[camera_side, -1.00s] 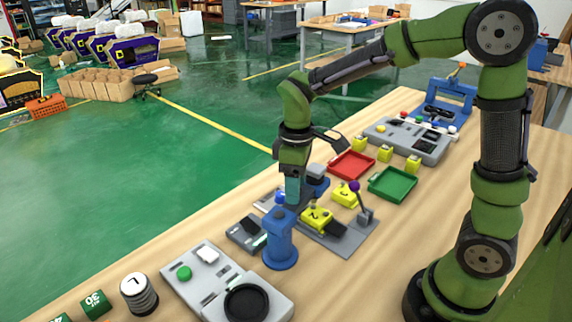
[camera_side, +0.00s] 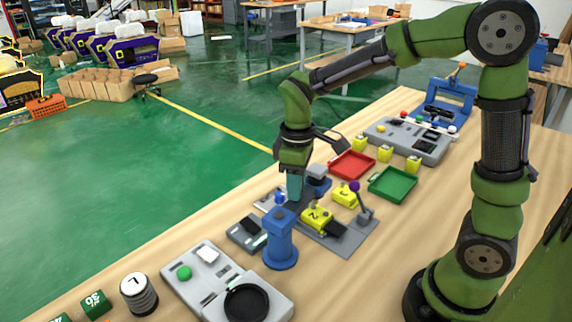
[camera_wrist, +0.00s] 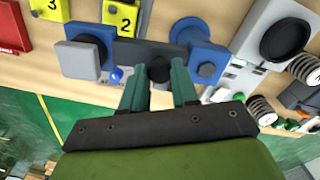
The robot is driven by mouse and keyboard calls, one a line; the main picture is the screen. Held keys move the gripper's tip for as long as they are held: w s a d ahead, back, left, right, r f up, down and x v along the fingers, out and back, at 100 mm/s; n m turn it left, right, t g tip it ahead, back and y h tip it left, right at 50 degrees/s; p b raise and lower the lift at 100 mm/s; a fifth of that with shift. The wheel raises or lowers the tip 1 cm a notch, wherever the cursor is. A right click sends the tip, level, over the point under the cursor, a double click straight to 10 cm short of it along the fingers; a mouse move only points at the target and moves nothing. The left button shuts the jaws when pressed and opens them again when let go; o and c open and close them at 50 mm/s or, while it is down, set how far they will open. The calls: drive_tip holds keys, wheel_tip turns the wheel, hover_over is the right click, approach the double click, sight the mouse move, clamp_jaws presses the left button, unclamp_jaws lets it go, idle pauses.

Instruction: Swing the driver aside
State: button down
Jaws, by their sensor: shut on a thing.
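The driver looks like a dark swing arm (camera_wrist: 130,50) reaching from a blue post; that post shows in the wrist view (camera_wrist: 202,42) and in the side view (camera_side: 281,242). My gripper (camera_wrist: 160,80) has its teal fingers on either side of a round black knob (camera_wrist: 159,69) on this arm. In the side view my gripper (camera_side: 295,190) points down just behind the post, and its fingers partly hide the arm. A grey and blue block (camera_wrist: 84,52) sits left of the fingers in the wrist view. A yellow block marked 2 (camera_side: 318,217) stands on the grey plate.
A lever with a purple knob (camera_side: 355,187) stands on the plate's right. Red (camera_side: 352,164) and green (camera_side: 392,184) trays lie farther back. A grey panel with a black dish (camera_side: 246,302) is in front of the post.

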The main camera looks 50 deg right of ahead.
drive_tip(key=s+a+m, duration=0.3)
drive_tip(key=s+m, duration=0.3)
drive_tip(key=m, duration=0.8)
drive_tip(key=shift+s+a, duration=0.15)
drive_tip(key=shift+a, duration=0.15)
idle(0.5)
drive_tip(key=c, duration=0.9)
unclamp_jaws()
drive_tip(key=shift+o, duration=0.2)
wheel_tip(320, 180, up, 17)
